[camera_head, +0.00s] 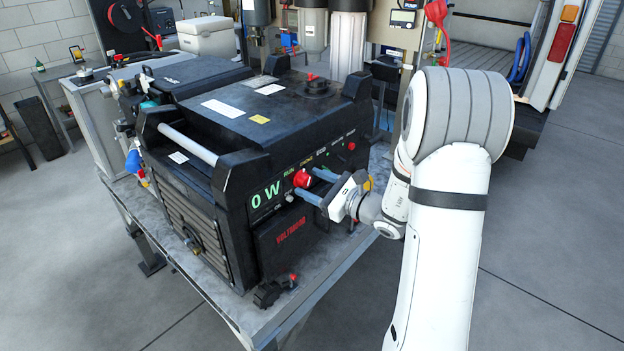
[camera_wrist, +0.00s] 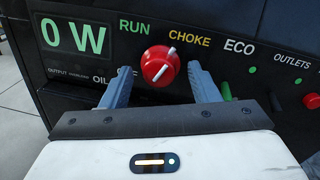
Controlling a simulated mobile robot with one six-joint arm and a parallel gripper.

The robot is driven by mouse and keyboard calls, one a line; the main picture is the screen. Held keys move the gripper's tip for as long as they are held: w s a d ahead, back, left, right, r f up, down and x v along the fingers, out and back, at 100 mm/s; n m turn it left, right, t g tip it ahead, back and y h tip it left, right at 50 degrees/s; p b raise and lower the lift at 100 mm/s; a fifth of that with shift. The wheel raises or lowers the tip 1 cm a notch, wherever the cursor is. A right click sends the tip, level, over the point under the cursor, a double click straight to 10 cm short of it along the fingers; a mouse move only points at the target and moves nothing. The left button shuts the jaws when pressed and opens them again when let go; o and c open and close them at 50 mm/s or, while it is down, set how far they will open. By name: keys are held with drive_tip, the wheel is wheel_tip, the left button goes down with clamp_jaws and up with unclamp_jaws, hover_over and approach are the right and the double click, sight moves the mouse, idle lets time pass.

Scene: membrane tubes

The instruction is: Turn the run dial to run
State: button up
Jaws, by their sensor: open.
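The run dial (camera_wrist: 160,63) is a round red knob with white marks on the black generator's front panel; it also shows in the head view (camera_head: 301,178). A white mark on its rim sits at the upper right, on the CHOKE side. Green RUN lettering (camera_wrist: 134,27) is at its upper left, yellow CHOKE lettering (camera_wrist: 189,39) at its upper right. My gripper (camera_head: 307,182) is open in front of the panel, with one blue-grey finger on each side of the dial. I see gaps between fingers and dial. The left finger partly hides a label.
The generator (camera_head: 190,195) stands on a metal table (camera_head: 215,290). The display (camera_wrist: 74,36) reads 0 W. ECO lettering (camera_wrist: 239,47), a green switch (camera_wrist: 226,91) and another red knob (camera_wrist: 312,101) lie right of the dial. A dark object (camera_head: 270,293) sits at the table's front.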

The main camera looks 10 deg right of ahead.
drive_tip(key=shift+w+a, duration=0.25)
drive_tip(key=shift+w, duration=0.05)
drive_tip(key=shift+c, duration=0.4)
drive_tip(key=c, duration=0.9)
